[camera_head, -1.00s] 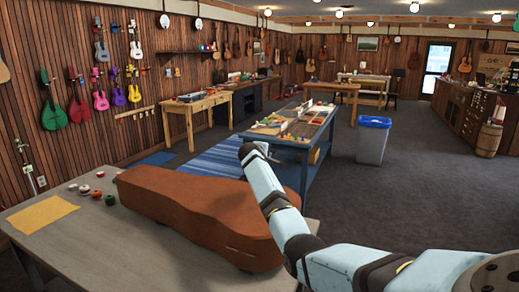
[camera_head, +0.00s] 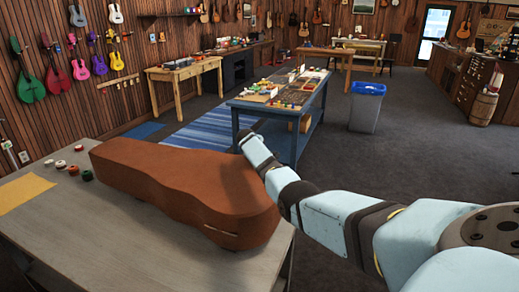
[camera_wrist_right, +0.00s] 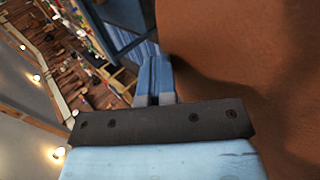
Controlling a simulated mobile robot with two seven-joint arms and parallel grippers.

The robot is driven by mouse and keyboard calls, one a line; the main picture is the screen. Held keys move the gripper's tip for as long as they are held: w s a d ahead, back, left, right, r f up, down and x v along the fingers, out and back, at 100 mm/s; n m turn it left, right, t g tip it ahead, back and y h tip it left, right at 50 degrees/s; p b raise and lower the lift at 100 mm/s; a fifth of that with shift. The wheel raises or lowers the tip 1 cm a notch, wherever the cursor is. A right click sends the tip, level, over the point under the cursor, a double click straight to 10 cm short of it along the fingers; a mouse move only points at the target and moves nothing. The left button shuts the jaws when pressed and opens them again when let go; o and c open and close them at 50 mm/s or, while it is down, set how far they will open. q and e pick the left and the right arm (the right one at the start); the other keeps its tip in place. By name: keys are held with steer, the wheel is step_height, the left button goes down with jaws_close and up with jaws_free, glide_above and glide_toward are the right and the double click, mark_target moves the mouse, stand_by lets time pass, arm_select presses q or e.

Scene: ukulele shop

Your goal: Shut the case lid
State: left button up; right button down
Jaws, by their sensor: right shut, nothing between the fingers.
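The brown ukulele case (camera_head: 190,180) lies on the grey table in the head view, its wide end toward me. Its lid looks down over the body, and I see no clear gap along the near side. A small light mark shows low on the near end. My right arm comes in from the right, and its gripper is at the case's far right side, with its fingertips hidden in the head view. In the right wrist view the gripper (camera_wrist_right: 155,78) is shut and empty, next to the brown case surface (camera_wrist_right: 230,60). Whether they touch is unclear. My left gripper is out of view.
The grey table (camera_head: 120,235) is bare in front of the case. A yellow cloth (camera_head: 22,192) and several small round items (camera_head: 74,170) lie at its left. A blue workbench (camera_head: 285,100) stands behind, with a grey bin (camera_head: 366,108) to its right.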

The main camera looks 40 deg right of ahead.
steer(key=shift+s+a+f, duration=0.1)
steer(key=shift+s+f, duration=0.1)
steer(key=shift+f, duration=0.3)
steer(key=v, duration=1.4)
steer(key=shift+w+r+p, duration=0.2)
steer(key=shift+r+p, duration=0.15)
steer(key=shift+p, duration=0.05)
